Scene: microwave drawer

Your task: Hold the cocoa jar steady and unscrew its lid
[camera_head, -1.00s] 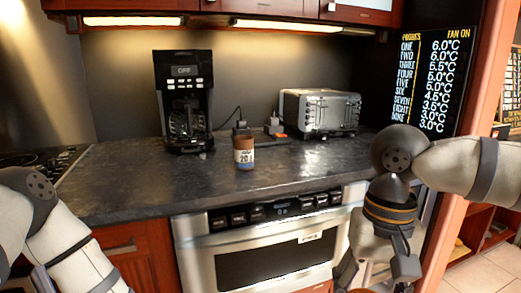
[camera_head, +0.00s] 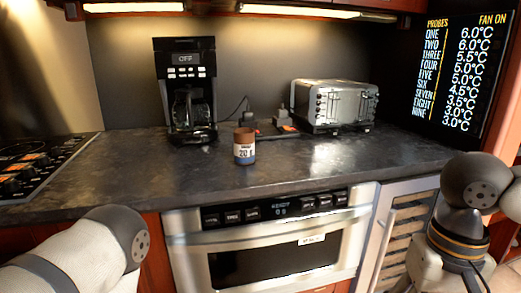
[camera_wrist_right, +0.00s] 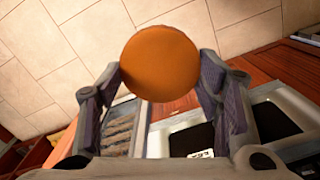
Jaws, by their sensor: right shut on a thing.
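The cocoa jar (camera_head: 245,152) stands upright on the counter, in front of the coffee maker and toaster. Its upper part is brown, above a white and blue label. It is too small to tell whether a lid sits on it. My right gripper (camera_wrist_right: 160,80) is shut on a round, smooth orange-brown disc (camera_wrist_right: 160,62) that looks like a lid, seen face on. It holds the disc in front of the cabinets, away from the jar. In the head view my right arm shows at the lower right, with its fingers out of frame. My left gripper is out of view; only its arm shows.
A black coffee maker (camera_head: 187,90) and a silver toaster (camera_head: 335,106) stand at the back of the counter (camera_head: 120,180). A cooktop (camera_head: 35,165) lies at the left. The microwave drawer (camera_head: 275,255) is below the counter's front edge. The counter around the jar is largely clear.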

